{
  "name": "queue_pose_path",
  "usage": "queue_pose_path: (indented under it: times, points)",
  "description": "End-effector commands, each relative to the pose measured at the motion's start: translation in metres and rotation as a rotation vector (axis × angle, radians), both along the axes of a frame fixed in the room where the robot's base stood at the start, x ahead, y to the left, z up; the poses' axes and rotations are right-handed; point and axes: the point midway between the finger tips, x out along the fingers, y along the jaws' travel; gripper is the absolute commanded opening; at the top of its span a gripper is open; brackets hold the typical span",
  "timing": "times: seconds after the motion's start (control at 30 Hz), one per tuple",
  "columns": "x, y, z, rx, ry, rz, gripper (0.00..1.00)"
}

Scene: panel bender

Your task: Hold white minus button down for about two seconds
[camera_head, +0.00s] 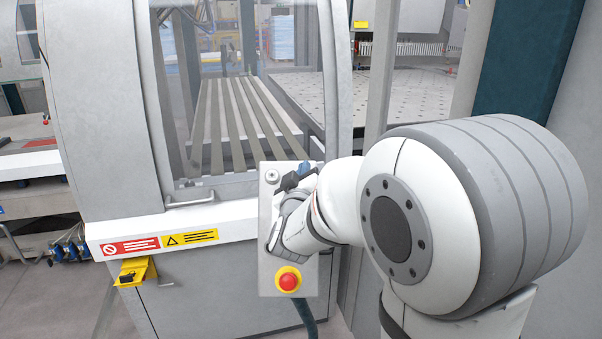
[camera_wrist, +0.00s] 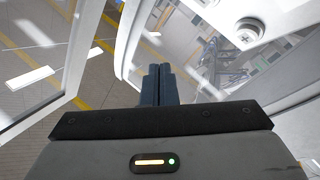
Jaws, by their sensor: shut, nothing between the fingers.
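The grey control box (camera_head: 268,215) stands upright in front of the machine in the head view. A red mushroom button on a yellow base (camera_head: 289,280) is at its lower end. A small round fitting (camera_head: 271,176) sits at its top left. I cannot make out the white minus button; my arm and gripper cover much of the box's face. My gripper (camera_head: 303,169) is over the upper part of the box. In the wrist view its blue fingers (camera_wrist: 158,70) are together and empty. Contact with the box cannot be told.
The machine's front ledge (camera_head: 175,225), with red and yellow warning labels, is left of the box. A clear window (camera_head: 235,75) shows slats behind it. A yellow bracket (camera_head: 134,271) sticks out below the ledge. A dark cable (camera_head: 306,318) hangs under the box.

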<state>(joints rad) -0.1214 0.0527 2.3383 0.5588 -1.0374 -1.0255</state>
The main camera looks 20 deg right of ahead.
Motion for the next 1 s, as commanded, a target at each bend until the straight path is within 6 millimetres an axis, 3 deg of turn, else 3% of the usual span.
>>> queue_pose_path:
  times: [0.47, 1.0]
  points:
    - [0.005, -0.001, -0.005, -0.002, -0.001, -0.003, 0.00]
    - [0.057, -0.014, -0.049, -0.002, -0.003, -0.001, 0.00]
